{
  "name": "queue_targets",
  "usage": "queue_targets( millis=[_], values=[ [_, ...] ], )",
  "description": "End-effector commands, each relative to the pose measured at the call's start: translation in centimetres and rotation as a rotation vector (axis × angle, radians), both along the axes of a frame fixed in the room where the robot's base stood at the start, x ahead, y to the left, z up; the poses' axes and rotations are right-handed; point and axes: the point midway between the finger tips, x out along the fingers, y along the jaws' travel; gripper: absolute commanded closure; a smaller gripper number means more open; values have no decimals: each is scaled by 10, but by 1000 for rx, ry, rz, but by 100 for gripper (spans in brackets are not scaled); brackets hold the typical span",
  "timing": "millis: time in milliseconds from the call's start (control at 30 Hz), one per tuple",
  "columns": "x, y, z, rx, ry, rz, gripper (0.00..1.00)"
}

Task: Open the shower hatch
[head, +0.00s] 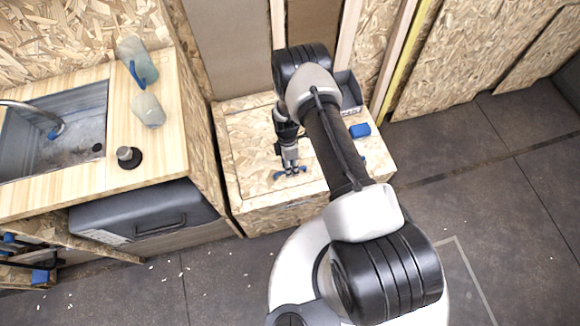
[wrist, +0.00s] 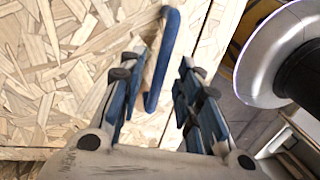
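The shower hatch (head: 252,150) is a chipboard panel on top of a low wooden box against the wall. It lies flat and looks closed. My gripper (head: 290,173) points down over the front middle of the panel. In the wrist view, my gripper (wrist: 162,75) has its two blue-padded fingers apart. A blue-edged loop handle (wrist: 172,38) stands between them, close to the left finger. I cannot tell whether the finger touches it.
A counter with a sink (head: 62,125) and bottles (head: 148,108) stands at left, with a dark case (head: 145,215) beneath. A blue object (head: 360,130) and a grey bin (head: 349,92) sit on the box's right side. The floor (head: 500,190) at right is clear.

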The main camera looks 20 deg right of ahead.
Motion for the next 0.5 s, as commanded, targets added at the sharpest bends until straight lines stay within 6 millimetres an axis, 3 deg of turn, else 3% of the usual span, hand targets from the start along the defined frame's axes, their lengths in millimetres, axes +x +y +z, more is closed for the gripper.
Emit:
queue_targets(
  millis=[200, 500],
  values=[
    [0, 0, 0, 0, 0, 0, 69],
    [0, 0, 0, 0, 1, 0, 89]
  ],
)
